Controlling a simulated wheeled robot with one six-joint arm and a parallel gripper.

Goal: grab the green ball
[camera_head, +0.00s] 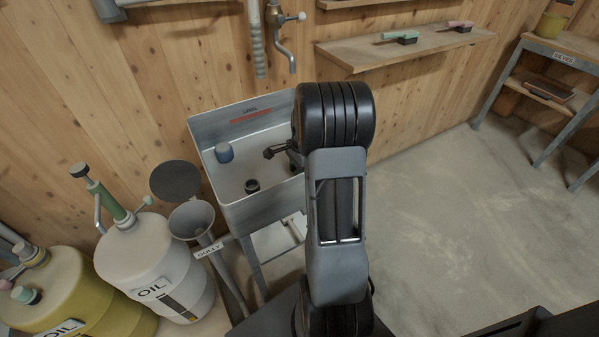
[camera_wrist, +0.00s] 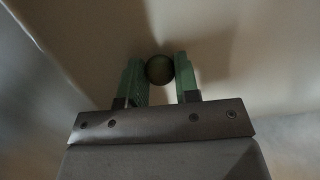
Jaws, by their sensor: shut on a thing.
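The green ball (camera_wrist: 159,70), dark olive in the shade, sits between the two green fingers of my gripper (camera_wrist: 158,60) in the wrist view. The fingers are shut on it, one on each side, near their tips. A pale surface lies behind the ball; I cannot tell whether the ball touches it. In the head view my arm reaches over the right part of the grey sink (camera_head: 270,202), and the ball and fingertips are hidden there.
A funnel (camera_head: 192,220) and a white oil drum (camera_head: 155,268) stand to the left. The floor (camera_head: 450,220) to the right is clear.

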